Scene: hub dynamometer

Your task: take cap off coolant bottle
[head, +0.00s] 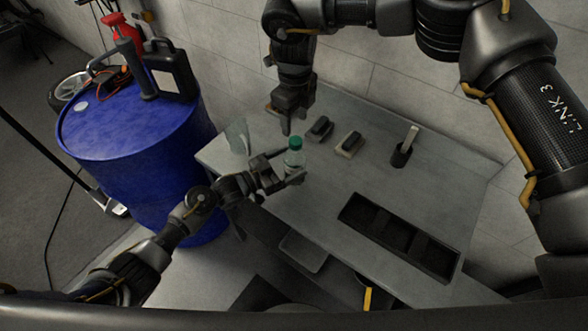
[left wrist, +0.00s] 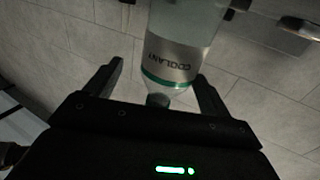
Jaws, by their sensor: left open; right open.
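The coolant bottle (head: 293,160) is clear with a green cap (head: 295,143) and stands upright near the left end of the grey table. My left gripper (head: 284,168) is open, with its fingers on either side of the bottle. In the left wrist view the bottle, labelled COOLANT (left wrist: 176,58), shows between the two spread fingers (left wrist: 160,85); I cannot tell whether they touch it. My right gripper (head: 284,122) is open and points down above the table, just behind and left of the bottle, apart from the cap.
A blue drum (head: 140,145) stands left; a block wall is behind.

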